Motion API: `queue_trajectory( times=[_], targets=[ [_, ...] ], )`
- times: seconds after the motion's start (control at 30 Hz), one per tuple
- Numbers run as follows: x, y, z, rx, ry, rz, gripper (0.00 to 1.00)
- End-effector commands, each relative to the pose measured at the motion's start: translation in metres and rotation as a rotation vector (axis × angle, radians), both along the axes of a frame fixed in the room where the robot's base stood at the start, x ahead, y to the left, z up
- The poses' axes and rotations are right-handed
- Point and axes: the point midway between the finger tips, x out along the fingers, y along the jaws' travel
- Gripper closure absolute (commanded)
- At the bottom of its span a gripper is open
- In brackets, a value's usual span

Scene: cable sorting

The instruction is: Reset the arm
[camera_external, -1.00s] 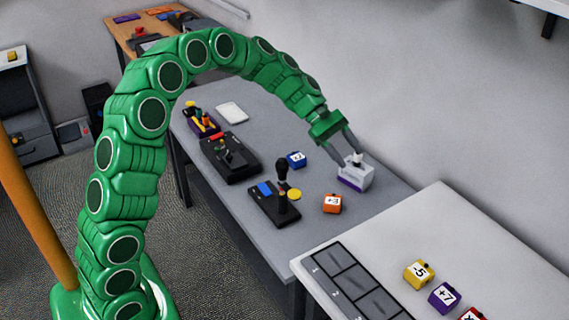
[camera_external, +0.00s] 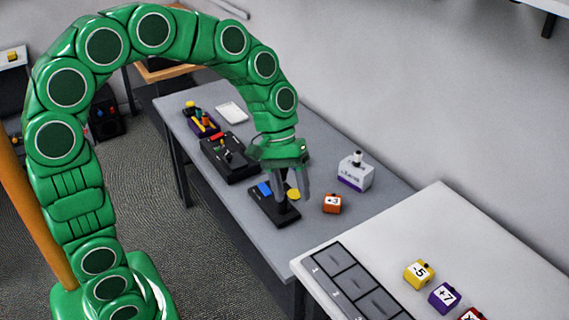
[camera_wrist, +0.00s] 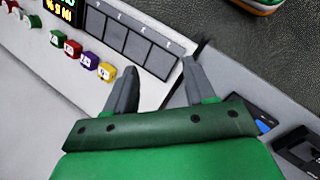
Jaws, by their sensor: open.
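My green arm arches over the grey table (camera_external: 325,130) in the external view. My gripper (camera_external: 289,197) has grey fingers pointing down, above or in front of the black joystick box (camera_external: 262,208). How far it is from the box is hard to tell. In the wrist view my gripper (camera_wrist: 160,75) shows its two fingers spread apart with nothing between them. The white-and-purple box (camera_external: 355,172) with a knob on top stands on the table to the right, apart from my gripper. The blue cube is not visible now.
An orange "+3" cube (camera_external: 332,204) lies right of the joystick box. A second black control box (camera_external: 230,158) and a white pad (camera_external: 232,113) lie further back. The white table (camera_external: 460,235) holds a slotted tray (camera_external: 350,280) and coloured cubes, including a yellow one (camera_external: 419,274).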

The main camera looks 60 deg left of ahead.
Motion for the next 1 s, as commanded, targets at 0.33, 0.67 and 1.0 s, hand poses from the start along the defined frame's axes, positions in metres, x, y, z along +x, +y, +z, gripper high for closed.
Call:
queue_trajectory(
  times=[0.33,0.67,1.0],
  targets=[
    [-0.079,0.016,0.003,0.191,-0.065,-0.224,0.46],
    [-0.154,0.044,-0.001,0.339,-0.087,-0.418,0.46],
    [-0.241,0.061,-0.014,0.36,-0.015,-0.585,0.46]
  ],
)
